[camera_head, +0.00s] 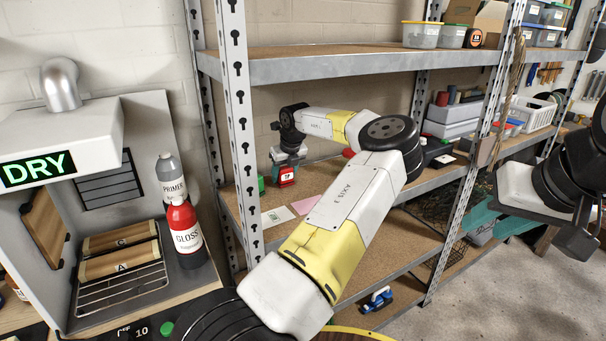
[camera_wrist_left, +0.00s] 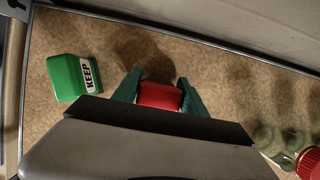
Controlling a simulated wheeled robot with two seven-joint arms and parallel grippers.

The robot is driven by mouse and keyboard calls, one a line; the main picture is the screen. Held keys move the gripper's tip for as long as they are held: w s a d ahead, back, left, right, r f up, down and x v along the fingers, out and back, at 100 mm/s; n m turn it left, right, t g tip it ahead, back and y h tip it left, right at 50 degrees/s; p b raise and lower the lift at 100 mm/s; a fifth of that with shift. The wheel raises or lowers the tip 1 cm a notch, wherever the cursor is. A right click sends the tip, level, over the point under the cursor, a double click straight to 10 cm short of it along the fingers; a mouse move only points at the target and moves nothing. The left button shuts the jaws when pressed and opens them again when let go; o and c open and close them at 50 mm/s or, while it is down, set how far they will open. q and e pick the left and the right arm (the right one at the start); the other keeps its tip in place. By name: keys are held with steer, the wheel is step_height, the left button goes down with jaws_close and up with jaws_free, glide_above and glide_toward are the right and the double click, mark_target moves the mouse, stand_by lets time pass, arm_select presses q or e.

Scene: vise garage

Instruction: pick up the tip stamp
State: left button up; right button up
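The tip stamp (camera_head: 287,175) is a small red block with a white label, at the shelf's left end in the head view. In the left wrist view its red body (camera_wrist_left: 160,96) lies between the teal fingers. My left gripper (camera_head: 290,182) points down around it; the fingers (camera_wrist_left: 161,80) lie against both sides with no clear gap. The stamp's underside is hidden, so I cannot tell whether it touches the shelf. My right gripper (camera_head: 498,220) is at the right, its teal fingers apart and nothing visible between them.
A green KEEP stamp (camera_wrist_left: 72,78) stands left of the tip stamp in the wrist view. Pale cards (camera_head: 277,216) lie on the shelf board (camera_head: 385,238). A metal upright (camera_head: 240,130) stands left of my arm. Clear jars with a red lid (camera_wrist_left: 308,162) are at the wrist view's right.

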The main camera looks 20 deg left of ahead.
arm_select(q)
steer(key=shift+c, duration=0.8)
steer(key=shift+r, duration=0.1)
steer(key=shift+r, duration=0.55)
step_height(320, 180, up, 2)
steer(key=shift+r, duration=0.2)
steer(key=s+d, duration=0.1)
steer(key=s, duration=0.4)
steer(key=s+d+r, duration=0.1)
steer(key=s, duration=0.4)
steer(key=s+d, duration=0.2)
steer(key=s, duration=0.3)
steer(key=shift+s+d+r, duration=0.1)
steer(key=shift+s+r, duration=0.05)
steer(key=shift+s, duration=0.1)
